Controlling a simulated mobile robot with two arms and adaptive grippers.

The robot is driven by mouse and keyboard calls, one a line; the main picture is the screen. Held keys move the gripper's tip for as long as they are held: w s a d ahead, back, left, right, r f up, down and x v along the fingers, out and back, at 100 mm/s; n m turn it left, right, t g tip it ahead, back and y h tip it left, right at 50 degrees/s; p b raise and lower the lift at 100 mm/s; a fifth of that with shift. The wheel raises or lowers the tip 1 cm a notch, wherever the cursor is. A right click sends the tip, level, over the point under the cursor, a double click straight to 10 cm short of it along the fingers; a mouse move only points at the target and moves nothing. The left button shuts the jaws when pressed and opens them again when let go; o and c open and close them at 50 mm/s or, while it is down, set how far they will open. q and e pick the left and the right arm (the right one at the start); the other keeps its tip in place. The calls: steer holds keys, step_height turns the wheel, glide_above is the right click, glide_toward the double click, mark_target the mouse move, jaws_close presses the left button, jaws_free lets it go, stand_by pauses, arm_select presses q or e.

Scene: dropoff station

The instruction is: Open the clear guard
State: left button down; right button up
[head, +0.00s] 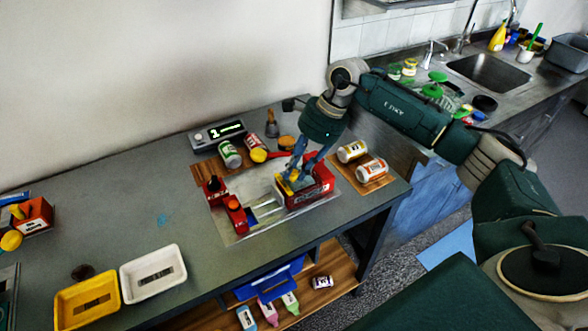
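My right gripper (297,172) reaches down from the upper right, its blue fingers at a red block-like fixture (318,188) with yellow parts on the table. The fingertips overlap the yellow parts, so I cannot tell whether they touch or grip anything. A pale, see-through-looking area (262,188) lies between this fixture and a red part (235,214) on the left. It may be the clear guard, but its edges and whether it is open are hard to make out. My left gripper is not in view.
A white tray (153,274) and yellow tray (87,301) are front left. The left-middle table is mostly clear.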

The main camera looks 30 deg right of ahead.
steer(key=o, duration=0.3)
steer(key=shift+a, duration=0.1)
steer(key=shift+r, duration=0.2)
steer(key=v, duration=1.1)
steer(key=shift+r, duration=0.35)
